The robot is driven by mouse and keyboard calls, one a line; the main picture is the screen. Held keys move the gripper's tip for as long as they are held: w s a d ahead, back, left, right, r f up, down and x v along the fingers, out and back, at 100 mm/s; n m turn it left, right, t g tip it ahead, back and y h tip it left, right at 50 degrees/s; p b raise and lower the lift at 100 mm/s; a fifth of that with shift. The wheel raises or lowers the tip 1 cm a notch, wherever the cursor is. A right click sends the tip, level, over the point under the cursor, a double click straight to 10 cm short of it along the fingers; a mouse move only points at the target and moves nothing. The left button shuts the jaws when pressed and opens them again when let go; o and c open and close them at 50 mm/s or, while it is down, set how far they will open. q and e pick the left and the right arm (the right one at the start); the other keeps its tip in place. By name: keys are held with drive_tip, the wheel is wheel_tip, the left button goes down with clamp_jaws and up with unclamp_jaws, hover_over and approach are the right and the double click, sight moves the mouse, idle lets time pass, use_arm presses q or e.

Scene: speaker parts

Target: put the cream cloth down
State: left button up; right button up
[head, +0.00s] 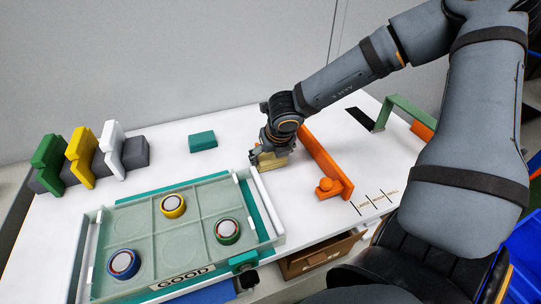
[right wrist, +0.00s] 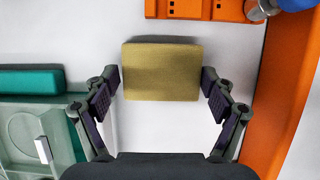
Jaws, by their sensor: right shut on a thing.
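The cream cloth (head: 273,161) is a folded, tan-yellow pad at the middle of the white table. In the right wrist view the cloth (right wrist: 162,72) lies between the two fingertips. My right gripper (head: 268,155) points down and is shut on it by its left and right sides. The cloth is low at the table, but I cannot tell whether it touches the surface. My left gripper is not in view.
An orange fixture (head: 325,165) stands close right of the cloth. A pale green tray (head: 187,225) with several round speaker parts is at front left. A teal block (head: 203,141) lies behind. Coloured stepped pieces (head: 80,158) stand far left. Bare white table lies around the cloth.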

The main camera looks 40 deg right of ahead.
sight(273, 163)
drive_tip(key=shift+f, duration=0.1)
drive_tip(key=shift+f+b, duration=0.1)
drive_tip(key=shift+b, duration=0.2)
drive_tip(key=o, duration=0.9)
drive_tip(key=shift+c, duration=0.2)
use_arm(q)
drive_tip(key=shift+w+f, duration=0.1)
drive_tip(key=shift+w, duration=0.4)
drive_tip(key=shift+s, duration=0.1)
use_arm(e)
drive_tip(key=shift+p+v, duration=0.5)
drive_tip(key=shift+v, duration=0.4)
drive_tip(key=v, duration=0.4)
drive_tip(key=shift+w+r+p, duration=0.1)
drive_tip(key=shift+r+p, duration=0.2)
drive_tip(key=shift+r, duration=0.05)
use_arm(q)
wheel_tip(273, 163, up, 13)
drive_tip(key=p, duration=1.2)
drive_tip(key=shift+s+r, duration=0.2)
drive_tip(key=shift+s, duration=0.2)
use_arm(e)
drive_tip(key=v, duration=0.6)
